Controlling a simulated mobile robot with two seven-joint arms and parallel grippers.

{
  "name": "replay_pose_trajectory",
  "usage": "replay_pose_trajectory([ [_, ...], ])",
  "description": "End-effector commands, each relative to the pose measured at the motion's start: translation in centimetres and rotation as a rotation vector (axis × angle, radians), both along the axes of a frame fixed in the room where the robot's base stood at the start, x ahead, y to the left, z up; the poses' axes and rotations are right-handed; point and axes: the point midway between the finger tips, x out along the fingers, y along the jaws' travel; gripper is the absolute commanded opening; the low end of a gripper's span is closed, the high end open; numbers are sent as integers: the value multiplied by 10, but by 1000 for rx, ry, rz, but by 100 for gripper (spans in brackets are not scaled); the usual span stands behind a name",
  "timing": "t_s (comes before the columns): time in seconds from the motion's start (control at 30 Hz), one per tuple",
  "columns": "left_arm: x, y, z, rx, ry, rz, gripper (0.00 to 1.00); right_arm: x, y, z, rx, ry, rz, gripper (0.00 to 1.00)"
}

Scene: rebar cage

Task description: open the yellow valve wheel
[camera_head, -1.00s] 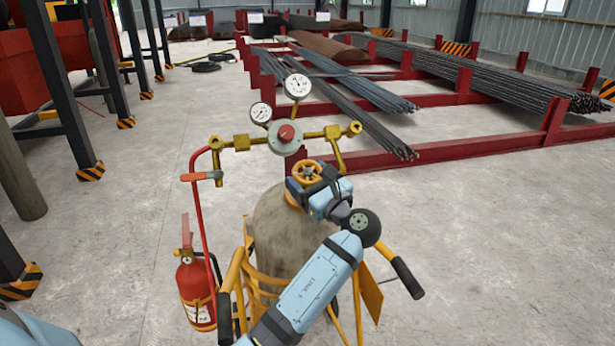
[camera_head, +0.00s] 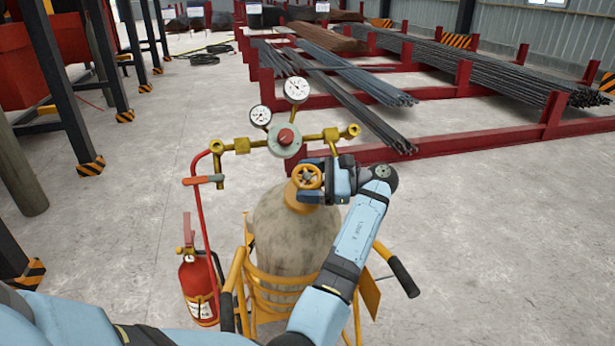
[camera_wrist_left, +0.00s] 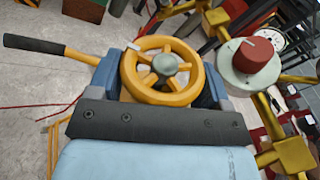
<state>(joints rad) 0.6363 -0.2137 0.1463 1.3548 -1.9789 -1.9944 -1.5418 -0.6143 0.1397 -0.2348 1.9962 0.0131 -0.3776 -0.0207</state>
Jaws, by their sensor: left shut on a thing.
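The yellow valve wheel (camera_head: 307,177) sits on top of the grey gas cylinder (camera_head: 292,240), below the regulator. In the left wrist view the wheel (camera_wrist_left: 160,96) is between the two blue-grey jaws, with a small white mark on its rim. My left gripper (camera_head: 318,177) reaches the wheel from the right and is shut on its rim. In the left wrist view the jaws (camera_wrist_left: 163,78) lie on both sides of the wheel, and their contact points are partly hidden under it. My right gripper is not in view.
The brass regulator with a red knob (camera_head: 286,137) and two gauges stands just behind the wheel. A yellow cart with black handles (camera_head: 404,278) holds the cylinder. A fire extinguisher (camera_head: 198,285) is at left. Red racks (camera_head: 440,150) with rebar stand behind. Floor at right is clear.

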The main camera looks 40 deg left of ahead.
Motion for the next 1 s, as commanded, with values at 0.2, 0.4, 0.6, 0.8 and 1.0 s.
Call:
replay_pose_trajectory([
  [0.2,0,1,1,-28,-32,82,48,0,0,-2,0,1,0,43],
  [0.4,0,1,0,-35,-43,112,48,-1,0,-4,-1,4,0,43],
  [0.6,0,1,0,-37,-43,118,48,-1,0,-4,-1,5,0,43],
  [0.8,0,1,0,-36,-42,119,48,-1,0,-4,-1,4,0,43],
  [1.0,0,0,0,-37,-42,117,97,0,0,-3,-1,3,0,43],
])
